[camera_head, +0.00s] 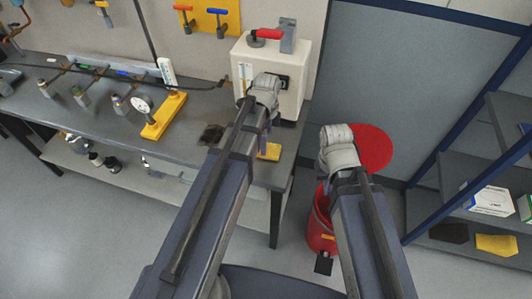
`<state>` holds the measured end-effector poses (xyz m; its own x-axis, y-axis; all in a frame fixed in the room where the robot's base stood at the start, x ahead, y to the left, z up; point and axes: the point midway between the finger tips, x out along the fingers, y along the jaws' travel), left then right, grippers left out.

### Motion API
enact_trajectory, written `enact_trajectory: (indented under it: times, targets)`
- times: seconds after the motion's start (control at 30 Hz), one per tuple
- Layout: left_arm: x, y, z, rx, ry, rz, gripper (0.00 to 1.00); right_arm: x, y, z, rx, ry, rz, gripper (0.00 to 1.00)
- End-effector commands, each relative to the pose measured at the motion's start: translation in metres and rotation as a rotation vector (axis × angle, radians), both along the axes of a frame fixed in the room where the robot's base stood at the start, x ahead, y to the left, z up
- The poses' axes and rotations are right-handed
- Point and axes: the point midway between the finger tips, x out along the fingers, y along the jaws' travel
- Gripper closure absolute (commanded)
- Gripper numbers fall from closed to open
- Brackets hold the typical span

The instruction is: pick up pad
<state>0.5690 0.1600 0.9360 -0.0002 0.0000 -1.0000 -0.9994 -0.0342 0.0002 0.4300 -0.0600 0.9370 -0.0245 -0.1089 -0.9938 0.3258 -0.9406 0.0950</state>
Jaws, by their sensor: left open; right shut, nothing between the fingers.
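A dark, flat, rough-looking pad (212,134) lies on the grey bench top, just left of my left arm. A yellow sponge-like block (270,152) lies near the bench's right end, just right of my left arm. My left gripper (264,138) points down over the bench between these two, and its fingers are mostly hidden by its own arm. It is open, and I see nothing held. My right gripper (324,178) hangs beyond the bench's right end, over the red bin, shut and empty. Its fingertips are largely hidden behind the wrist.
A white box-shaped device (297,92) stands behind my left gripper. A gauge on a yellow base (163,116) and small fittings occupy the bench's left. A red bin (321,225) with its round lid up (374,148) stands on the floor. Shelving (462,170) stands at right.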

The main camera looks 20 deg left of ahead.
Motion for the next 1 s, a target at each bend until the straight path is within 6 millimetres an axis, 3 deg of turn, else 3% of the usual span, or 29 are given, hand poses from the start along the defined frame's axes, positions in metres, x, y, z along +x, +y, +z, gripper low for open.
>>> enact_trajectory:
  times: [0.17, 0.57, 0.87, 1.0]
  targets:
    - [0.001, 0.000, -0.005, 0.000, 0.000, 0.001, 0.00, 0.000, 0.000, -0.005, 0.000, 0.000, 0.000, 1.00]
    - [0.004, 0.003, -0.050, 0.000, 0.000, 0.001, 0.00, 0.000, 0.000, -0.050, 0.000, 0.000, 0.000, 1.00]
    - [0.004, 0.003, -0.051, 0.000, 0.000, 0.001, 0.00, 0.000, 0.000, -0.051, 0.000, 0.000, 0.000, 1.00]
    - [0.004, 0.003, -0.051, 0.000, 0.000, 0.001, 0.15, 0.000, 0.000, -0.051, 0.000, 0.000, 0.000, 1.00]
